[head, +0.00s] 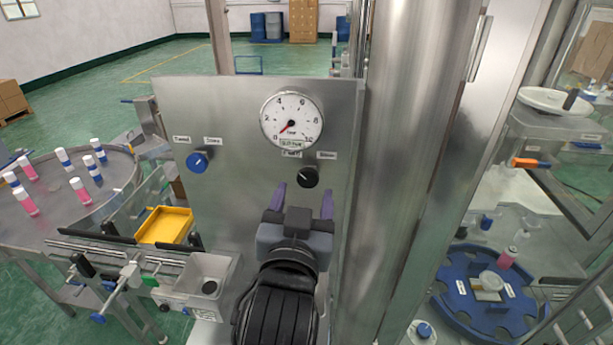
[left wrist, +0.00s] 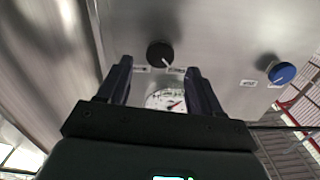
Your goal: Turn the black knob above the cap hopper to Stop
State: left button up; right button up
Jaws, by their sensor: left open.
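The black knob (head: 308,177) is on the upright steel panel, just below the round gauge, with a small label on each side above it. Its white mark points up and left, toward the left label. It also shows in the left wrist view (left wrist: 160,54), between and beyond the fingertips. My left gripper (head: 302,200) is open in front of the panel, just below the knob, with one finger to each side. Its fingers (left wrist: 158,65) appear empty and not closed on the knob. My right gripper is not in view.
A blue knob (head: 197,162) sits to the left on the same steel panel (head: 235,110), and the gauge (head: 291,120) is above the black knob. A thick steel column (head: 405,150) stands close on the right. A yellow tray (head: 165,226) is at lower left.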

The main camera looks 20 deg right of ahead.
aim_at(307, 179)
pick_arm(q)
jog(key=shift+p+x, duration=0.5)
jog(key=shift+x, duration=1.55)
jog(key=shift+c, duration=0.5)
jog(key=c, duration=1)
